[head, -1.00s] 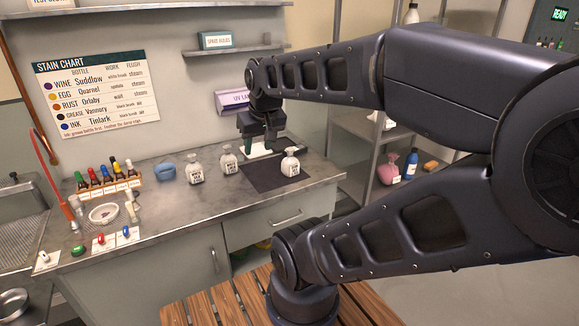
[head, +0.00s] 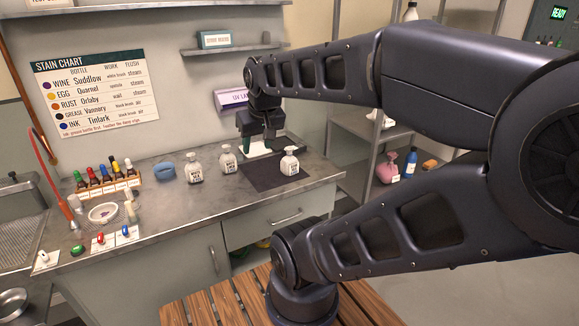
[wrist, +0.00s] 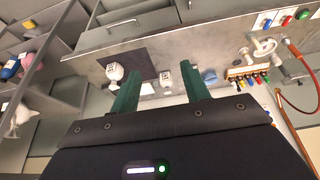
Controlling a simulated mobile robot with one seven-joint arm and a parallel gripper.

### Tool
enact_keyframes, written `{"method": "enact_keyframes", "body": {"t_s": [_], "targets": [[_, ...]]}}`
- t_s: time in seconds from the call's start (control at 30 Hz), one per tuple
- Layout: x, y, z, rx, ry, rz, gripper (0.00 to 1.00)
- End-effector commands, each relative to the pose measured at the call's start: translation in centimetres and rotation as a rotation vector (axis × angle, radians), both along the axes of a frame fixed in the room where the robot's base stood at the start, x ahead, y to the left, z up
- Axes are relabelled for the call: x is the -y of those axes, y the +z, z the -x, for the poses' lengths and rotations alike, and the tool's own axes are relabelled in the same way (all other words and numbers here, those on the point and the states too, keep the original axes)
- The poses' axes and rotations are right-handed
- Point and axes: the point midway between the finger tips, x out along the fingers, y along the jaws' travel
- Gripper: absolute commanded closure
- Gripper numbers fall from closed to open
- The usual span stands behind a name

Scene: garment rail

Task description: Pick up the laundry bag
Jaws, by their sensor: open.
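A pink, round-bottomed bag with a narrow neck and a pale tag (head: 386,168), the likeliest laundry bag, stands on the shelf unit to the right of the counter. It also shows at the left edge of the wrist view (wrist: 36,52). My gripper (head: 257,134) is over the back of the counter, well to the left of the bag and apart from it. Its two green fingers (wrist: 161,72) are spread, with nothing between them. The bag is outside the fingers' span in the wrist view.
White labelled bottles (head: 228,160) stand on the counter, one on a dark mat (head: 262,180). A blue bottle (head: 411,168) stands right beside the pink bag. A shelf post (head: 372,150) rises left of the bag. A rack of coloured bottles (head: 106,187) stands at the counter's left.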

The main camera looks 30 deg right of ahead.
Motion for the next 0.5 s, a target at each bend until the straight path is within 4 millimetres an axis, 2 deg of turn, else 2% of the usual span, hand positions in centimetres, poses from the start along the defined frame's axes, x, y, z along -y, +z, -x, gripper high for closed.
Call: {"method": "enact_keyframes", "body": {"t_s": [0.17,0.5], "targets": [[0.9,0.0,-2.2,-0.008,-0.062,0.03,0.54],[5.4,-1.2,-10.3,-0.028,-0.256,0.114,0.54]]}}
